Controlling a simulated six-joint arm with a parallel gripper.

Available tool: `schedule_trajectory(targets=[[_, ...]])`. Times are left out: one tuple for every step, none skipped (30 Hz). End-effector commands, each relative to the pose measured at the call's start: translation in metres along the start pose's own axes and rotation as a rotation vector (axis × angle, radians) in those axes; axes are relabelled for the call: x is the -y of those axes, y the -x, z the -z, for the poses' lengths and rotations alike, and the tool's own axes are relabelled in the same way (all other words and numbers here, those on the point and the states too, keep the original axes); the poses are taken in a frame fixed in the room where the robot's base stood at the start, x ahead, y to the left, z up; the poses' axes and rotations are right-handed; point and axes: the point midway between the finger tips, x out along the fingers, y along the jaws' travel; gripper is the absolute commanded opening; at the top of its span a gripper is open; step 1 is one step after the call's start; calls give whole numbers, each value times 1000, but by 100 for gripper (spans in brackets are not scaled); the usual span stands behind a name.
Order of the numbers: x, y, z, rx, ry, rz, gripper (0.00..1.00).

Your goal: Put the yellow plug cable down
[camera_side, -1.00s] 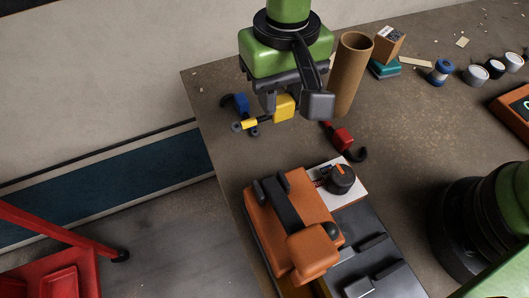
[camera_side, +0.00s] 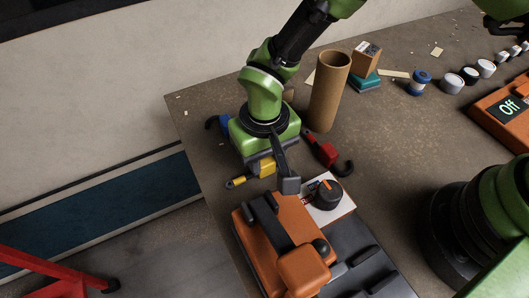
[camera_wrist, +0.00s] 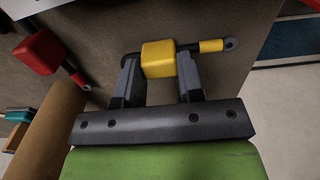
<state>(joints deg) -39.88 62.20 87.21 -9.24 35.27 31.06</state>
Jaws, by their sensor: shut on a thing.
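The yellow plug cable (camera_side: 263,167) has a yellow block, a dark lead and a small yellow end with a grey ring. My gripper (camera_wrist: 160,72) is shut on its yellow block (camera_wrist: 172,60), one finger at each side in the wrist view. In the side view, my gripper (camera_side: 272,170) points down at the table between the red and blue plug cables, just behind the orange case. The plug looks low over the table; I cannot tell if it touches. My gripper body hides part of it in the side view.
A red plug cable (camera_side: 327,152) lies close on the right. A blue plug cable (camera_side: 224,124) is partly hidden on the left. A cardboard tube (camera_side: 328,95) stands behind. An orange case (camera_side: 255,240) and a black knob (camera_side: 328,194) are in front. The table's left edge is near.

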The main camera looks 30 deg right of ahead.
Motion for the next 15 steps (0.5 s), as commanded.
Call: schedule_trajectory(targets=[[0, -2, 0, 1, 0, 0, 13], [0, -2, 0, 1, 0, -1, 13], [0, -3, 0, 1, 0, -1, 40], [0, -3, 0, 1, 0, 0, 46], [0, -2, 0, 1, 0, 0, 53], [0, -2, 0, 1, 0, 0, 60], [0, -2, 0, 1, 0, 0, 60], [0, -2, 0, 1, 0, 0, 60], [0, -2, 0, 1, 0, 0, 60], [0, -2, 0, 1, 0, 0, 60], [0, -2, 0, 1, 0, 0, 60], [0, -2, 0, 0, 0, 0, 60], [0, -2, 0, 0, 0, 0, 60], [0, -2, 0, 0, 0, 0, 60], [0, 0, 0, 0, 0, 0, 60]])
